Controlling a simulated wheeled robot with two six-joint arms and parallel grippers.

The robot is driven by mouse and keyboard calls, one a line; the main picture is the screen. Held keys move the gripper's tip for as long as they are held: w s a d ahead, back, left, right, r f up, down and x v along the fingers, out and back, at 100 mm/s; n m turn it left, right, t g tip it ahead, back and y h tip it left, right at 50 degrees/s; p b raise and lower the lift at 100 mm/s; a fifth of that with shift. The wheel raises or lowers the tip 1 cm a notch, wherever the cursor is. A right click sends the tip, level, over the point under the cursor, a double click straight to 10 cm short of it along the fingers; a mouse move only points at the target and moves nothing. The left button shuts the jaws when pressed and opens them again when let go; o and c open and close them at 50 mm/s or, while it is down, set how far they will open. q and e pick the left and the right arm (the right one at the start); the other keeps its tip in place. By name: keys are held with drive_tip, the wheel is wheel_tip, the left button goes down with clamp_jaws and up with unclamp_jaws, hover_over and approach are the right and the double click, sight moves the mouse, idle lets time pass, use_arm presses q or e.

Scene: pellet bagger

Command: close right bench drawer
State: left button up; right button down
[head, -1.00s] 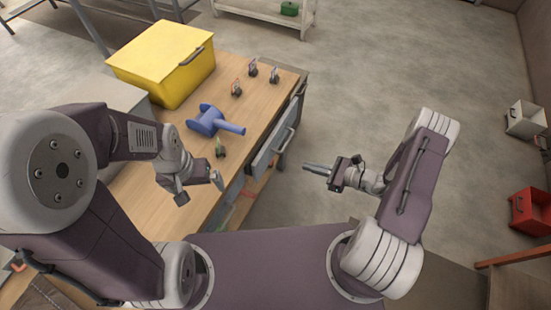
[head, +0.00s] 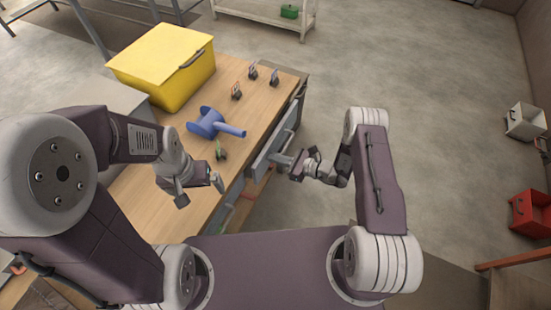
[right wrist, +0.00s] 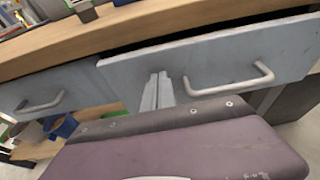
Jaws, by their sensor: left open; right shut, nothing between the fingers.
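The right bench drawer (right wrist: 215,62) has a grey front with a pale bar handle (right wrist: 232,82). It stands out a little from the bench, with a dark gap along its top edge in the right wrist view. It also shows in the head view (head: 262,161), partly covered by my right gripper. My right gripper (head: 280,160) is shut and empty. In the right wrist view its fingers (right wrist: 158,91) point at the drawer front, left of the handle; whether they touch it I cannot tell. My left gripper (head: 216,181) is open above the wooden bench top.
The bench top (head: 180,140) holds a yellow box (head: 150,70), a blue scoop-like object (head: 208,123) and several small clips. The left drawer (right wrist: 50,92) sits beside the right one. Bins (right wrist: 62,125) stand below.

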sight(267, 154)
use_arm(q)
drive_tip(key=shift+f+b, duration=0.8)
use_arm(e)
drive_tip(key=a, duration=0.1)
drive_tip(key=w+a, duration=0.2)
drive_tip(key=a, duration=0.1)
drive_tip(key=shift+w+a, duration=0.1)
drive_tip(key=shift+w, duration=0.15)
use_arm(q)
drive_tip(key=shift+s+d+r, duration=0.15)
drive_tip(key=shift+d, duration=0.15)
use_arm(e)
drive_tip(key=shift+r, duration=0.15)
